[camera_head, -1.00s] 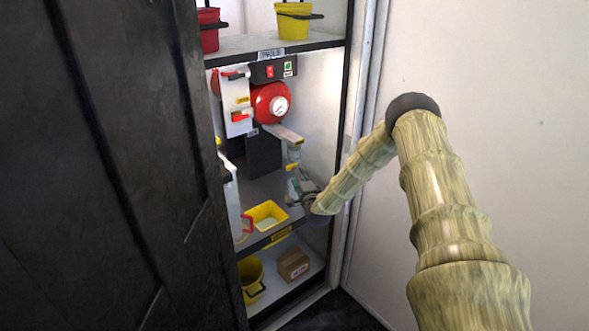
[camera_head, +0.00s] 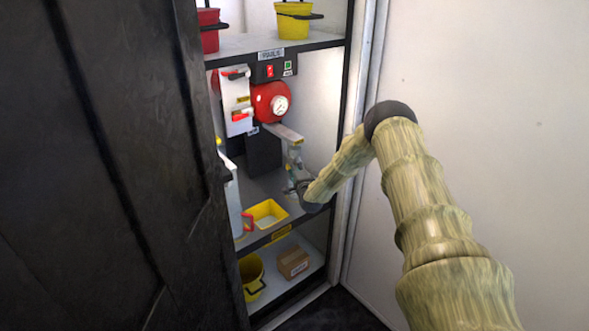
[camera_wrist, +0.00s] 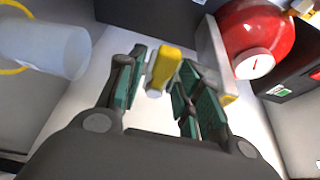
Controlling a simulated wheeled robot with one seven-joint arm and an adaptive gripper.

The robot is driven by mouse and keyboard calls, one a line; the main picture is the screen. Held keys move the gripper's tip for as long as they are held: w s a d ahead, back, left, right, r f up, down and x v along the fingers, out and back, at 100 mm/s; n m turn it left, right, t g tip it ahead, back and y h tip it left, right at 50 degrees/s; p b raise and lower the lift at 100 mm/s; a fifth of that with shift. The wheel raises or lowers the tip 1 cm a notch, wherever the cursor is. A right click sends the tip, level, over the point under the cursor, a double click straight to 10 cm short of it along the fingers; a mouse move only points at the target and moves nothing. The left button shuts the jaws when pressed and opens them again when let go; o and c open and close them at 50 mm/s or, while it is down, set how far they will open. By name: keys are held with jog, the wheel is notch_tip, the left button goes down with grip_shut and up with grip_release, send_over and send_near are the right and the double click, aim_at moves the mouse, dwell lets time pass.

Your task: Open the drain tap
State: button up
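My gripper (camera_wrist: 160,98) is open in the wrist view, with green pads on both fingers. A short yellow handle (camera_wrist: 166,62) with a pale round end shows at the gap between the fingertips. It looks like the tap's handle, but the tap body cannot be made out. I see no finger closed on it. In the head view my gripper (camera_head: 294,187) is small and dark at the right side of the middle shelf, below a grey bracket (camera_head: 284,133). The handle is not clear there.
A red tank (camera_head: 270,101) with a gauge is above the gripper. A yellow tray (camera_head: 266,213) sits on the shelf, left of and below the gripper. A pale translucent cylinder (camera_wrist: 45,48) is left of the fingers. A dark door (camera_head: 100,160) stands at the left.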

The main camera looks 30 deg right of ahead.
grip_shut()
jog(key=shift+f, duration=0.1)
jog(key=shift+d+f+n+t+y+b, duration=0.8)
jog(key=shift+n+y+b, duration=0.35)
jog(key=shift+n+b, duration=2.2)
jog(key=shift+d+f+n+t+y+b, duration=0.5)
jog(key=shift+n+t+y+b, duration=0.55)
jog(key=shift+n+b, duration=2.3)
jog(key=shift+d+f+n+t+y+b, duration=0.7)
jog(key=shift+n+y+b, duration=0.5)
jog(key=shift+n+b, duration=2.15)
jog(key=shift+n+p, duration=0.6)
jog(key=shift+n, duration=0.25)
jog(key=shift+o, duration=1.7)
grip_release()
